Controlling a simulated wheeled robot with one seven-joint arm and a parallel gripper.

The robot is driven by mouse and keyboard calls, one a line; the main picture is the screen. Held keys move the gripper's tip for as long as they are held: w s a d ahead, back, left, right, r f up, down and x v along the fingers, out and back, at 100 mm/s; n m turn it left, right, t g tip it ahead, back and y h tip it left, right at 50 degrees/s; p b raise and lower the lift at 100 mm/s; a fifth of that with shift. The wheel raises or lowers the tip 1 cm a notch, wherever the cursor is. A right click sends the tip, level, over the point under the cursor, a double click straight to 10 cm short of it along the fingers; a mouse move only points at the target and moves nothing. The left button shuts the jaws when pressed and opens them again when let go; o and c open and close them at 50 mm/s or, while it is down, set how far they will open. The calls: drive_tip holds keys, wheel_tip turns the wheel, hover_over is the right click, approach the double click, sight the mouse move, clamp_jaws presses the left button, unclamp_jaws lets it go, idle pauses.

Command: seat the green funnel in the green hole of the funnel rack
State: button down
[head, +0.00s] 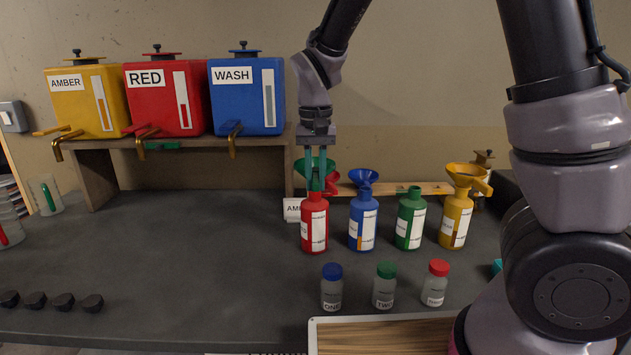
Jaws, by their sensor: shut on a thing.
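The green funnel (328,164) is between the fingers of my gripper (316,180), which is shut on it. The funnel appears right above the red bottle (314,223); I cannot tell whether its spout is in the bottle's neck or clear of it. The fingers cover part of the funnel. A wooden board (400,188), which looks like the funnel rack, lies behind the bottles. Its holes, including the green one, cannot be made out. A red funnel (333,182) shows behind the green one, near the board's left end.
Blue (362,226), green (410,220) and yellow (455,220) bottles stand to the right; the blue and yellow ones carry funnels. Small capped jars (384,286) stand in front. A shelf (100,180) with three tanks is at left. The counter's middle left is clear.

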drive_tip(key=shift+r, duration=2.05)
drive_tip(key=shift+w, duration=0.1)
